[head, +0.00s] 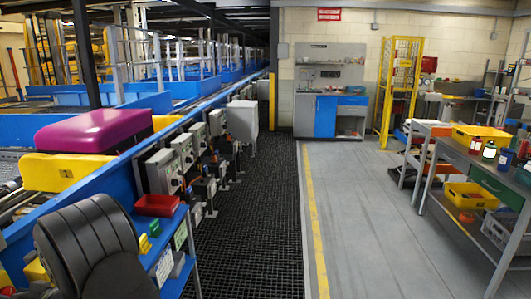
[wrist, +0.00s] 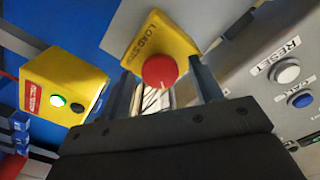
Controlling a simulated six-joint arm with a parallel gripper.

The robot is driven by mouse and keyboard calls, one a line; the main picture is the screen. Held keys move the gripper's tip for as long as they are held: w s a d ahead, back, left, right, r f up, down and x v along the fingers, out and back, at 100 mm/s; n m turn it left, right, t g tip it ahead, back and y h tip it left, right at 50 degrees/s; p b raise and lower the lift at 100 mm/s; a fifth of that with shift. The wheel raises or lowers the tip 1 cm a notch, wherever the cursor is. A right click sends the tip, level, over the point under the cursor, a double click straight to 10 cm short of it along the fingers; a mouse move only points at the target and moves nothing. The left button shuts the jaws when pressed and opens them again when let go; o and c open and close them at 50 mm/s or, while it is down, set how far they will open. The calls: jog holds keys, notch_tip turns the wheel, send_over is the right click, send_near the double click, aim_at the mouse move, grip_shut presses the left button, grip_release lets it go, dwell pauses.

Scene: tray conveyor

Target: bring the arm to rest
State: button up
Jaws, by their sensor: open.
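My gripper (wrist: 162,68) shows in the wrist view with its two dark fingers apart. A red push button (wrist: 160,71) on a yellow box (wrist: 152,38) appears between the fingertips. Nothing is seen held in the fingers. I cannot tell how far the button is from the fingertips or whether they touch the box. In the head view I cannot make out the gripper.
In the head view, a magenta case (head: 95,130) lies on a yellow tray (head: 60,172) on the conveyor. A blue shelf (head: 168,228) stands below.

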jog(key=d+n, duration=0.7)
jog(key=d, duration=0.8)
dwell(2.2)
dwell(0.7)
